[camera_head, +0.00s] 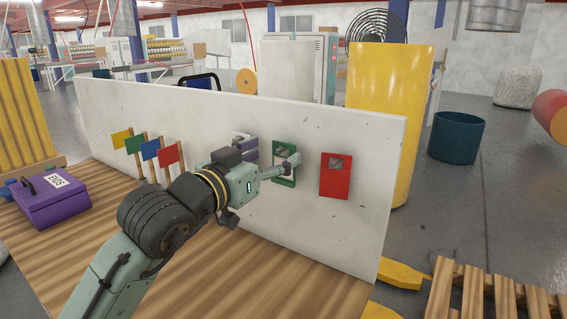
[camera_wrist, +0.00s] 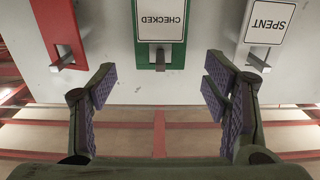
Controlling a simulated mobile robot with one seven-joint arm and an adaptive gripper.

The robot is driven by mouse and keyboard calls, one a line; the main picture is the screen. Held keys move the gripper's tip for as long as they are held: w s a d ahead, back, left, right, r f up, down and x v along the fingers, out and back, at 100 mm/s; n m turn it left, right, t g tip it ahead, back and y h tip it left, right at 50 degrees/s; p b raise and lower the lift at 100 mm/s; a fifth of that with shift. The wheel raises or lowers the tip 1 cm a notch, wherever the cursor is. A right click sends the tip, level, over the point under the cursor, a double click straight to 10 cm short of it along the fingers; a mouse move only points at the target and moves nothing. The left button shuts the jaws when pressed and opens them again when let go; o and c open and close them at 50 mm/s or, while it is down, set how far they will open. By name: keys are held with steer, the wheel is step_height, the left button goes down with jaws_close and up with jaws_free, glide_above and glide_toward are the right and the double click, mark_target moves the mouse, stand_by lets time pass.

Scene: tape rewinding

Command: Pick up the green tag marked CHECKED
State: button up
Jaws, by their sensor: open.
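The green tag marked CHECKED (camera_wrist: 140,55) hangs on a peg on the pale board, its white label upside down in the wrist view. In the head view the green tag (camera_head: 286,183) is partly hidden by my gripper (camera_head: 276,155). My gripper (camera_wrist: 162,78) is open and empty, with purple-padded fingers on either side of the tag's line. The fingertips appear short of the tag, and its peg shows between them; no contact is visible.
A red tag (camera_head: 335,178) hangs to the right of the green one. A white tag marked SPENT (camera_wrist: 268,22) hangs on its other side. The pale board (camera_head: 340,225) stands on a wooden table (camera_head: 250,290). A purple box (camera_head: 52,203) and several coloured flags are at left.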

mark_target(277, 152)
steer(key=p+x, duration=0.1)
steer(key=x, duration=0.2)
steer(key=shift+w, duration=0.2)
steer(key=c, duration=0.9)
